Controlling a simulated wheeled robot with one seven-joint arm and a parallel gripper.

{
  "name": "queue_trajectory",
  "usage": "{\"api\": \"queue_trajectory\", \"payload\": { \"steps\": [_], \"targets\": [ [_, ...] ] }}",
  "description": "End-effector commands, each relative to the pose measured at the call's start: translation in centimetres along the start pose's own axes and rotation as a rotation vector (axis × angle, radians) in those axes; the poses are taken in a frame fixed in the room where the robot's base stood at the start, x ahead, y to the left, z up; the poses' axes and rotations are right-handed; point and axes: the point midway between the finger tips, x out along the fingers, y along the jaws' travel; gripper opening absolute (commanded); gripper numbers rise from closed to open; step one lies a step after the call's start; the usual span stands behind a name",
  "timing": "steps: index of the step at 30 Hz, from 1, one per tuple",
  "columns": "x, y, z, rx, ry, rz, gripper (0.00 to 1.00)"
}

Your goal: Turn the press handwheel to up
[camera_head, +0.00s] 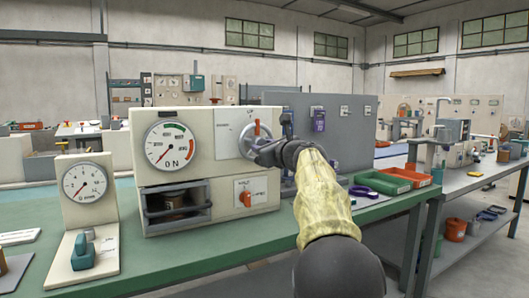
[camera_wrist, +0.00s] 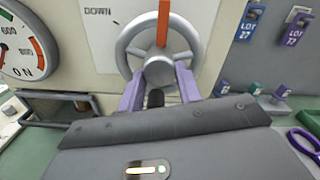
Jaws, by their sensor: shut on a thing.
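The press handwheel (camera_head: 247,141) is a grey spoked wheel on the cream press housing (camera_head: 205,148). In the wrist view the handwheel (camera_wrist: 159,70) faces me, and its orange marker (camera_wrist: 163,22) points about straight up. A plate behind it reads "DOWN" (camera_wrist: 98,12) to the left of the wheel; any wording on the other side is not readable. My gripper (camera_head: 268,152) reaches the wheel from the lower right. In the wrist view the purple fingers of my gripper (camera_wrist: 159,85) straddle the wheel's lower part, one on each side, and are shut on it. The exact contact is partly hidden.
A round gauge (camera_head: 172,143) sits left of the wheel. Below are an open bay (camera_head: 178,205) and a small orange switch (camera_head: 246,198). A grey board with tagged locks (camera_head: 319,119) stands close on the right. Red and green trays (camera_head: 385,180) lie on the green bench.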

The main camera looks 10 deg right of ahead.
Motion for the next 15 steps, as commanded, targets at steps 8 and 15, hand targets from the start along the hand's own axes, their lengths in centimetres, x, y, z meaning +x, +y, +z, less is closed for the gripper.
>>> {"api": "queue_trajectory", "payload": {
  "steps": [8,15],
  "targets": [
    [0.08,0.0,-0.38,-0.036,0.007,0.002,0.12],
    [0.08,-0.02,-0.36,-0.036,0.007,0.001,0.12]
  ]
}}
